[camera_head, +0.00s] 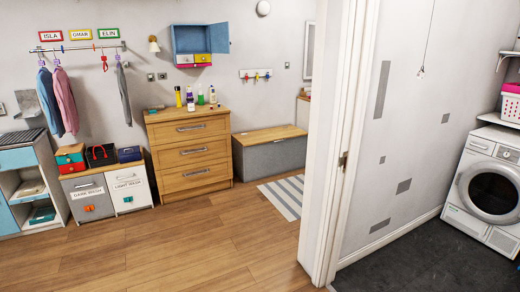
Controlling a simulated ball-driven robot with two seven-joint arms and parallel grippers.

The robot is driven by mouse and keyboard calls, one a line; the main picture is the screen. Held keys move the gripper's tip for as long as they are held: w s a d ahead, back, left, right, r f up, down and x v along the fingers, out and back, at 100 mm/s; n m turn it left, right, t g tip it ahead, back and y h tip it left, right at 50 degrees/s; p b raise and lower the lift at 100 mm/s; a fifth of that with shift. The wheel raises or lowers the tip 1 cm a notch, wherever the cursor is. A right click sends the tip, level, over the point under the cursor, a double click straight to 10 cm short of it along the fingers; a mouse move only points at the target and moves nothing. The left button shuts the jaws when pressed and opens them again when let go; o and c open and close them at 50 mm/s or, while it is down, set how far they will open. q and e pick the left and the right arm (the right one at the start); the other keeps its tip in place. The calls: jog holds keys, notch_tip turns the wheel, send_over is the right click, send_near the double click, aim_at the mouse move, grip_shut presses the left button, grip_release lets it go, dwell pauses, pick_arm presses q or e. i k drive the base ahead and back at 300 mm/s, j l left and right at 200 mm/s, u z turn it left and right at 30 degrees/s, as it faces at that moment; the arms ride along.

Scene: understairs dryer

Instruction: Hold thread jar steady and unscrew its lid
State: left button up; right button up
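I cannot make out a thread jar or its lid for certain in the head view. Several small bottles and containers (190,99) stand on top of the wooden chest of drawers (188,156). They are too small to tell whether one is the jar. Neither of my grippers shows in this view.
Two labelled laundry bins (129,187) and a shelf unit (22,172) stand left of the chest. A storage bench (272,150) is to its right. A white door frame (330,150) divides off a washing machine (489,185). The wooden floor (200,240) before the chest is clear.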

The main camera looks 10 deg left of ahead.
aim_at(190, 105)
jog(key=i+j+u, duration=0.35)
jog(key=i, duration=0.15)
jog(key=i+j+u, duration=0.15)
jog(key=i+u, duration=0.15)
jog(key=i, duration=0.2)
jog(key=i+u, duration=0.35)
jog(key=i, duration=0.2)
jog(key=i+z, duration=0.15)
jog(key=i, duration=0.35)
jog(key=i+j+z, duration=0.15)
jog(key=i, duration=0.35)
jog(key=i+j+z, duration=0.15)
jog(key=i, duration=0.3)
jog(key=i+j+z, duration=0.15)
jog(key=i, duration=0.35)
jog(key=i+j+z, duration=0.3)
jog(key=i+j, duration=0.1)
jog(key=i, duration=0.05)
